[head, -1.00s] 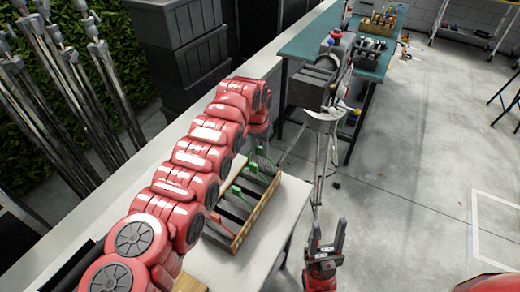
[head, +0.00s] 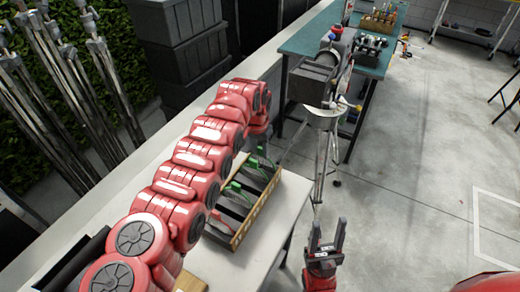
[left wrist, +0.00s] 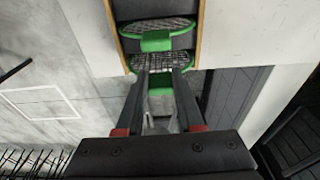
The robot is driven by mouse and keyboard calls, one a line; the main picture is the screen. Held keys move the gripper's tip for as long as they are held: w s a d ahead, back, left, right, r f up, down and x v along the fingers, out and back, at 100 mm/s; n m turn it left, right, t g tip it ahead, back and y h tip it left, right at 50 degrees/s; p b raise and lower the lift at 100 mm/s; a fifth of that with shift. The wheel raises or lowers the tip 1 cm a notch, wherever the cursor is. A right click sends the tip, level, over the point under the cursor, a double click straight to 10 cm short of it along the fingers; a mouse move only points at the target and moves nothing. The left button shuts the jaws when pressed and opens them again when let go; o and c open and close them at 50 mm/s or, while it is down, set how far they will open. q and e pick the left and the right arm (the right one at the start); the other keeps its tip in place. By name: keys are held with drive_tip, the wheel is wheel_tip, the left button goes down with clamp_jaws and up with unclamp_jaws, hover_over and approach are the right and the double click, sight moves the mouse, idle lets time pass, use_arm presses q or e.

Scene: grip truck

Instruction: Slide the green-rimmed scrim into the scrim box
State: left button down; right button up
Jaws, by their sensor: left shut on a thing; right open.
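The scrim box (head: 240,238), an open tray with wooden sides and dark slots, sits on the pale counter. In the left wrist view its wooden edge (left wrist: 117,38) shows at the top. My left gripper (left wrist: 161,76) is shut on the green tab of a green-rimmed mesh scrim (left wrist: 143,62), at the near end of the box. How deep the scrim sits is hard to tell. Another green-rimmed scrim (left wrist: 165,25) stands just beyond it in the box. In the head view my left arm partly hides the box and gripper. My right gripper (head: 327,237) is open and empty, right of the counter.
The pale counter (head: 268,240) has some bare surface around the box. A light on a tripod stand (head: 322,150) stands beyond the box. A teal-topped table (head: 308,42) is at the back. Stacked grey crates (head: 190,45) and metal stands stand left of the counter.

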use_arm(q)
drive_tip(key=shift+c, duration=0.7)
unclamp_jaws()
drive_tip(key=shift+r, duration=2.95)
